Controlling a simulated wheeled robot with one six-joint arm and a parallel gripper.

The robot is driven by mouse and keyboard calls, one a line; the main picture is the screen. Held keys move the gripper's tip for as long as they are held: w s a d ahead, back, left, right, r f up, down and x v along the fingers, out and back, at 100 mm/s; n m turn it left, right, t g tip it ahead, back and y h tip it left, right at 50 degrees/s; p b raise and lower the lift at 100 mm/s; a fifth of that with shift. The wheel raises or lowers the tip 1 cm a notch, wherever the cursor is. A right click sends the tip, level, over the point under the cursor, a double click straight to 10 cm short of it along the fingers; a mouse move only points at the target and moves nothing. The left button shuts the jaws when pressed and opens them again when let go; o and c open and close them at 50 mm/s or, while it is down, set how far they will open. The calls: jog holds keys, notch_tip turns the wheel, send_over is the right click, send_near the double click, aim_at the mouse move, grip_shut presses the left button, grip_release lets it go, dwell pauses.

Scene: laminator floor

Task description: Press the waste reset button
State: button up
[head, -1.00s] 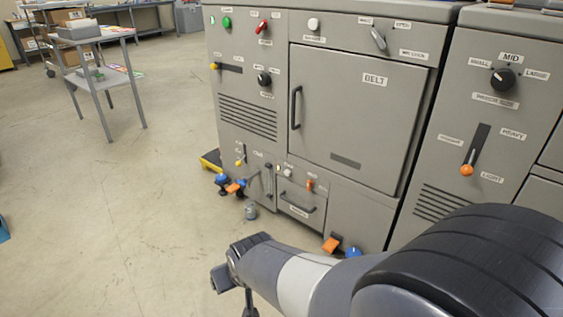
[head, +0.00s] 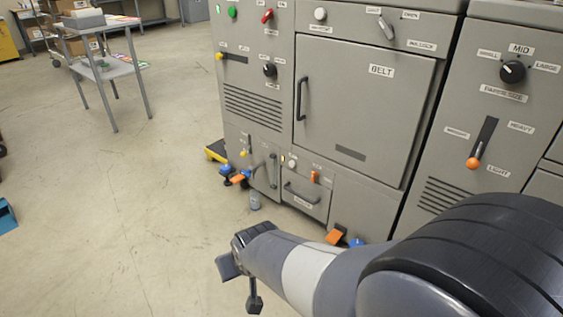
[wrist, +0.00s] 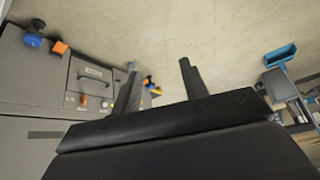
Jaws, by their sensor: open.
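A small white round button (head: 292,163) sits on the low front of the grey machine, above a drawer (head: 305,198) with a dark handle. Its label is too small to read, so I cannot tell if it is the waste reset button. An orange switch (head: 315,177) is just right of it. In the wrist view the drawer (wrist: 92,72) and orange switch (wrist: 83,100) show at the left. My gripper (head: 241,285) is open and empty, apart from the machine and in front of it. Both fingers spread wide in the wrist view (wrist: 160,80).
Another white button (head: 320,14) is on the upper panel above the BELT door (head: 375,110). A grey trolley (head: 105,70) stands back left.

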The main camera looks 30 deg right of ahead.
grip_shut()
dwell(1.1)
